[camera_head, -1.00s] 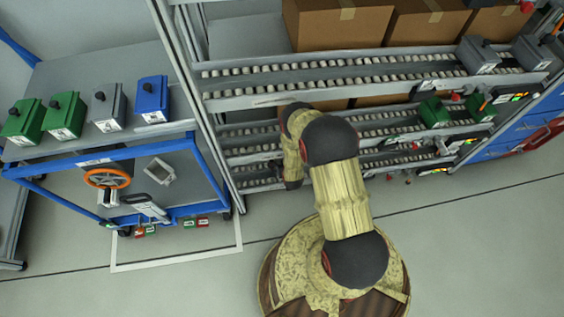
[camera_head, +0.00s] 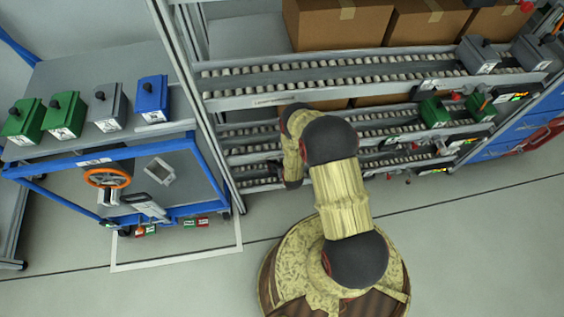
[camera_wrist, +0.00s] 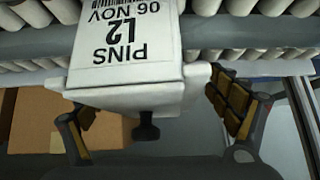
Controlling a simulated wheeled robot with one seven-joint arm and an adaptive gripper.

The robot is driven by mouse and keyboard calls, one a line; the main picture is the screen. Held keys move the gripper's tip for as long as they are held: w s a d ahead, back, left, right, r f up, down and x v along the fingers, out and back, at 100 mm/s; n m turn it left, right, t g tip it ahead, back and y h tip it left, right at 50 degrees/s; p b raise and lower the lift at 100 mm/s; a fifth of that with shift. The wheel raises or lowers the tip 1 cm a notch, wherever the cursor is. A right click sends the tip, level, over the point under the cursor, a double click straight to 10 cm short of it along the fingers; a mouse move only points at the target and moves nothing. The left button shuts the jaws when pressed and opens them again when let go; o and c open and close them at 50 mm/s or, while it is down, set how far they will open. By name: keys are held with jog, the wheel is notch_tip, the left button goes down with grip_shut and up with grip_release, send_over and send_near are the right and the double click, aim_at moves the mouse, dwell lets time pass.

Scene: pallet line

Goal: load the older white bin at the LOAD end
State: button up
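A white bin (camera_wrist: 125,55) fills the upper middle of the wrist view. The bin is in front of the roller lane. My gripper (camera_wrist: 150,105) has its fingers wide apart, one at each side of the bin's near end. The right finger is close beside the bin. The left finger's tip is at the bin's lower left corner, and its contact is unclear.
The roller rack (camera_head: 350,72) has several sloping lanes, with cardboard boxes (camera_head: 335,22) behind. Grey bins and a green bin (camera_head: 434,112) stand at its right end. A cart (camera_head: 95,160) at left holds two green bins, a grey bin and a blue bin (camera_head: 151,98). Floor in front is clear.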

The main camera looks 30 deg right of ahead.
jog(key=shift+s, duration=0.1)
jog(key=v, duration=1.1)
jog(key=shift+s+a+r, duration=0.1)
jog(key=shift+s+r, duration=0.15)
jog(key=shift+r, duration=0.05)
dwell(3.3)
